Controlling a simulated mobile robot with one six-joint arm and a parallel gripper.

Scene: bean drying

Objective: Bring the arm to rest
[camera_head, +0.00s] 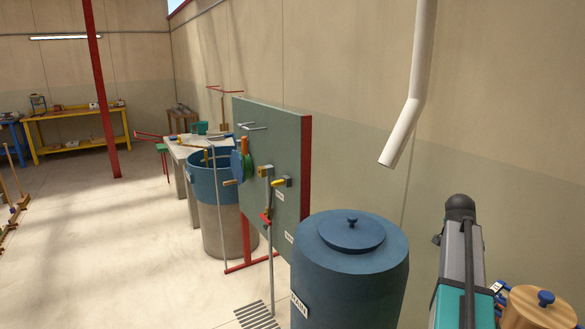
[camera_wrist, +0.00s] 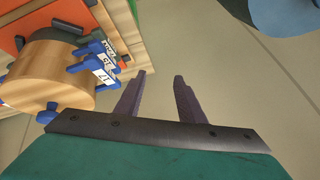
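My gripper (camera_wrist: 160,77) shows in the wrist view with its two dark fingers apart and nothing between them. Bare pale floor lies beyond the fingertips. In the head view my arm rises at the lower right, grey and teal, beside a blue lidded barrel (camera_head: 350,270); the gripper's fingers cannot be made out there.
A wooden drum with a blue knob (camera_head: 540,305) stands right of my arm; a wooden cylinder (camera_wrist: 50,75) with blue tags shows left in the wrist view. A green panel (camera_head: 275,170) stands behind the barrel. A white pipe (camera_head: 412,110) hangs above.

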